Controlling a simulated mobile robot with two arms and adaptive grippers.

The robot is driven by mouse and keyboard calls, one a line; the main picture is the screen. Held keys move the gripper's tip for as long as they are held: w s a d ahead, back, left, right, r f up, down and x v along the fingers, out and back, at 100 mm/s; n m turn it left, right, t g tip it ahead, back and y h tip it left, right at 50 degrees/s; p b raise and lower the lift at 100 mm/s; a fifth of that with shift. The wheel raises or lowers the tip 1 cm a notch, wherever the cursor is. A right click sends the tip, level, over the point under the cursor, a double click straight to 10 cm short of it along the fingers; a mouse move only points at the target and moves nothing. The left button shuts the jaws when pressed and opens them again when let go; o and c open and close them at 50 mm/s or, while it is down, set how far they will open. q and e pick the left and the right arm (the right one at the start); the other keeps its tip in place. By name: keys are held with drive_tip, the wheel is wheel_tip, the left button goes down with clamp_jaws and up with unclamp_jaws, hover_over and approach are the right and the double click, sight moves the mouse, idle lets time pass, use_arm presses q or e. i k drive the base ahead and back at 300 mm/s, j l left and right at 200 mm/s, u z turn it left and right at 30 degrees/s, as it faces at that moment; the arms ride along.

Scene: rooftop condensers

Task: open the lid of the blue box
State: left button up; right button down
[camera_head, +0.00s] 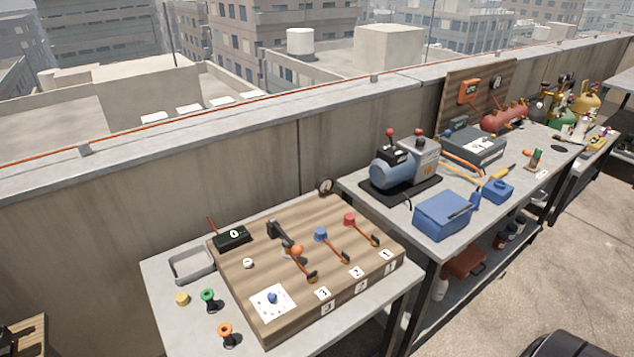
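The blue box (442,216) sits near the front edge of the grey workbench (375,208), right of the picture's middle. Its lid looks closed, and a dark bar or handle shows on top towards the right. Neither of my grippers is in view, so nothing of mine is seen at the box.
A grey-blue pump (393,172) on a black base stands behind the box. A small blue container (497,190) and a grey case (473,147) stand to its right. A wooden board (340,300) with levers fills the nearer table. Open floor (560,260) lies at right.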

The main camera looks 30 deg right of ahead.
sight(446, 206)
drive_tip(key=z, duration=1.95)
